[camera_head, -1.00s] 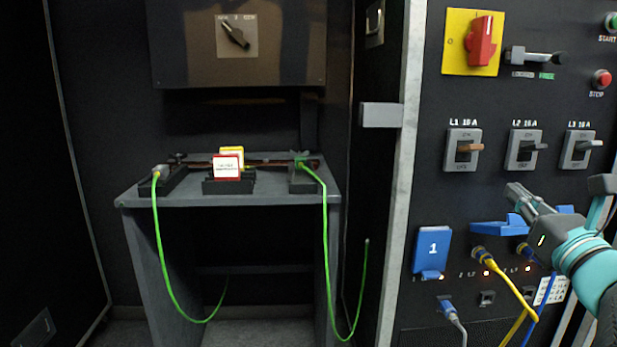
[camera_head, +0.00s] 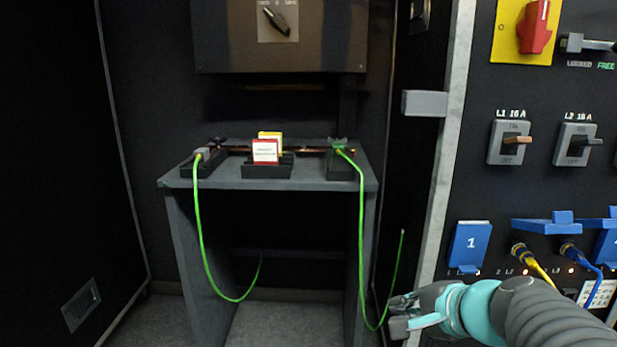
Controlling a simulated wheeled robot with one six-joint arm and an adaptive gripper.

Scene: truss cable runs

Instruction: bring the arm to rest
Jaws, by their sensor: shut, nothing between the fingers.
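My gripper (camera_head: 398,316) is at the lower right of the head view, pointing left, with my arm reaching in from the right edge. Its fingers are shut and hold nothing. It is in front of the lower edge of the black panel, just right of the green cable (camera_head: 363,235) that hangs from the small table's right side. I cannot tell whether gripper and cable touch; the gripper looks nearer to me.
A grey table (camera_head: 270,183) carries a copper bar (camera_head: 315,151) and a box of cards (camera_head: 265,152). The black panel at right has breaker switches (camera_head: 510,142), a red handle (camera_head: 535,27), a blue cover (camera_head: 470,246) and plugged cables (camera_head: 531,262). Floor before the table is clear.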

